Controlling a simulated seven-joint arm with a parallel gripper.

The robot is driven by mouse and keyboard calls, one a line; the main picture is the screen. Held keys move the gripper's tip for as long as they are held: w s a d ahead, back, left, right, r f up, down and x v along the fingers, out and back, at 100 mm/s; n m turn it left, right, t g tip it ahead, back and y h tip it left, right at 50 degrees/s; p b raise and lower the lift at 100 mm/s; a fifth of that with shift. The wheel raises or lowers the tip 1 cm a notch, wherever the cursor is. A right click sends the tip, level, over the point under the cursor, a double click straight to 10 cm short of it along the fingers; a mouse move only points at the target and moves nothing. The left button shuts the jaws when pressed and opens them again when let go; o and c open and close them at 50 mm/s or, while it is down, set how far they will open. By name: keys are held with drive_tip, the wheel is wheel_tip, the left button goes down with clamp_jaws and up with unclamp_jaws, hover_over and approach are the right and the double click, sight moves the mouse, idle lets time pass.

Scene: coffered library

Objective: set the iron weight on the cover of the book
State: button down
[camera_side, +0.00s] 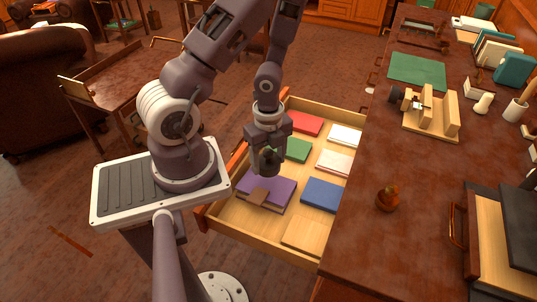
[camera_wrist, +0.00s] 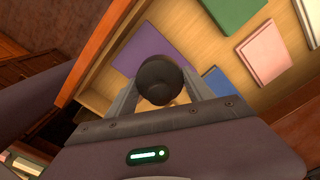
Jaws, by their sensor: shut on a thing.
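The iron weight (camera_side: 269,166) is a dark, rounded piece with a knob. My gripper (camera_side: 267,154) is shut on it and holds it over the drawer; the weight also shows between the fingers in the wrist view (camera_wrist: 160,82). The purple cover also shows in the wrist view (camera_wrist: 146,48), partly hidden by the weight. The weight appears above the cover; the exact gap is hard to tell.
The drawer (camera_side: 222,221) also holds a red book (camera_side: 305,123), a green book (camera_side: 297,149), a blue book (camera_side: 322,194) and other pale ones. The desk (camera_side: 365,240) is at the right, with a brown knobbed object (camera_side: 388,199) and a wooden stand (camera_side: 432,116). Drawer walls rise around the books.

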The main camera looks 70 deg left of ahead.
sight(268, 182)
drive_tip(key=shift+f, duration=3.1)
drive_tip(key=shift+c, duration=1.5)
unclamp_jaws()
